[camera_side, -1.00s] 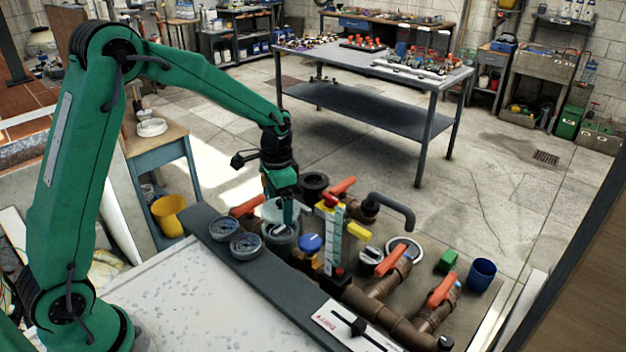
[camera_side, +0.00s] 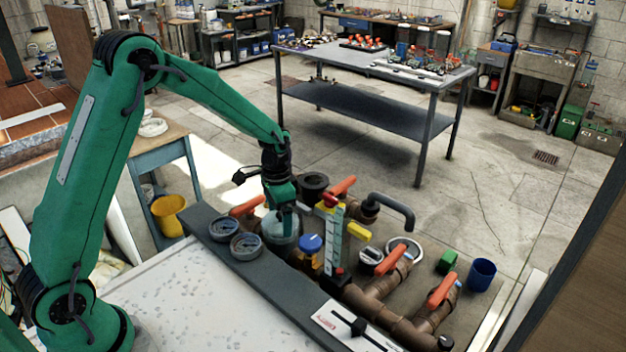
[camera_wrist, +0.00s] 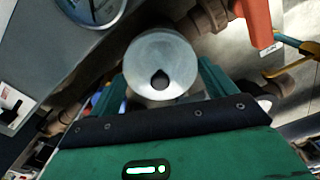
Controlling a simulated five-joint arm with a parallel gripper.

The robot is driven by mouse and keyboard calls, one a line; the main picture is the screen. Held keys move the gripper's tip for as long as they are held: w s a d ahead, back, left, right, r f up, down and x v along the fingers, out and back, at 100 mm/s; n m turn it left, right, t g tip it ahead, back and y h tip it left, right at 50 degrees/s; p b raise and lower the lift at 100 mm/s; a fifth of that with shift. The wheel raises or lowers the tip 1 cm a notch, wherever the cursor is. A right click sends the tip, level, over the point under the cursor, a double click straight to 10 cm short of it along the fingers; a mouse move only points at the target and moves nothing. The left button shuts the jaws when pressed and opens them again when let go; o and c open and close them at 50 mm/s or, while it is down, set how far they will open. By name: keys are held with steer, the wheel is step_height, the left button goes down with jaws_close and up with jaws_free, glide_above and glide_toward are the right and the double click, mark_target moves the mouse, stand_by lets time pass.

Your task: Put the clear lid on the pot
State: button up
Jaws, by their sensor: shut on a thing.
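My gripper (camera_side: 282,213) points down over the pot (camera_side: 281,245) and is shut on the clear lid (camera_side: 270,224). In the side view the lid is at the pot's mouth and roughly level. I cannot tell whether its rim is fully seated. In the wrist view the lid (camera_wrist: 162,52) is a pale round disc with a dark knob (camera_wrist: 160,80) near its lower middle. The green fingers reach in from both sides below it, and their tips are partly hidden. The lid covers most of the pot in the wrist view.
Two round gauges (camera_side: 223,228) stand left of the pot. A blue-capped jar (camera_side: 310,244) and an upright striped post (camera_side: 333,232) stand close on the right. Red-handled valves (camera_side: 246,206) and brown pipes (camera_side: 368,303) surround the spot, leaving little free room.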

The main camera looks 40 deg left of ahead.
mark_target(279, 214)
steer(key=shift+f, duration=0.45)
steer(key=o, duration=0.9)
step_height(279, 214, up, 13)
stand_by(0.3)
stand_by(0.5)
